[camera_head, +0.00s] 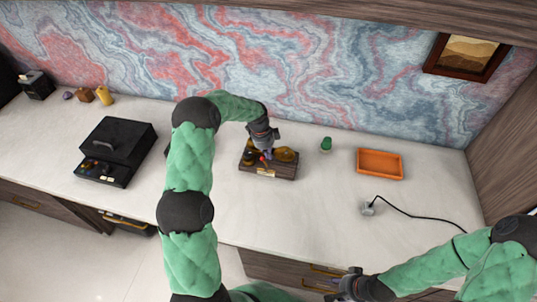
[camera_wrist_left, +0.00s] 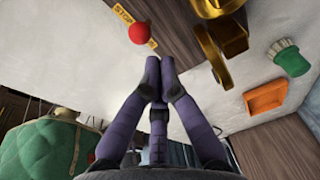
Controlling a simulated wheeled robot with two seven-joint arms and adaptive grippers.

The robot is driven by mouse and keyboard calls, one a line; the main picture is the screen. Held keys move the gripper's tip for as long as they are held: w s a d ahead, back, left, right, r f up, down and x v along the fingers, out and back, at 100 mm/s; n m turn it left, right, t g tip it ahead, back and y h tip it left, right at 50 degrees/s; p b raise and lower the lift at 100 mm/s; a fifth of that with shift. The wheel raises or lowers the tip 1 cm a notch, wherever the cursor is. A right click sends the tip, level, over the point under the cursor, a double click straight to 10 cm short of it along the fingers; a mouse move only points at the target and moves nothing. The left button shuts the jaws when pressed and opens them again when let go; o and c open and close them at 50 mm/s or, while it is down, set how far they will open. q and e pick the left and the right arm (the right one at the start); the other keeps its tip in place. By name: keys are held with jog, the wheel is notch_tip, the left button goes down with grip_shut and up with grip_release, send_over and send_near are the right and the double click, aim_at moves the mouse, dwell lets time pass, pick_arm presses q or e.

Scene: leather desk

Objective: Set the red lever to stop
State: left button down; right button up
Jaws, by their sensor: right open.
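The red lever's round knob (camera_wrist_left: 138,34) shows in the left wrist view, between two yellow label pieces on a dark wooden base. The upper label (camera_wrist_left: 124,17) seems to read STOP. In the head view the base (camera_head: 270,172) sits mid-desk with brass parts (camera_head: 285,154) on top; a small red spot (camera_head: 263,158) shows beside my gripper. My left gripper (camera_head: 266,153) is above the base; its fingertips (camera_wrist_left: 160,62) are together and empty, close to the knob. Contact cannot be told. My right gripper (camera_head: 343,284) is open, low at the desk's front edge.
A plug with black cable (camera_head: 368,208) lies further front. A black box (camera_head: 116,148) stands left. The desk between them is clear.

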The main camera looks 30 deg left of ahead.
pick_arm(q)
jog(key=shift+r, duration=0.75)
notch_tip(320, 180, up, 11)
jog(key=s+a+p, duration=0.1)
jog(key=a+p, duration=0.1)
jog(key=shift+s+r, duration=0.15)
jog(key=shift+s, duration=0.1)
dwell(0.6)
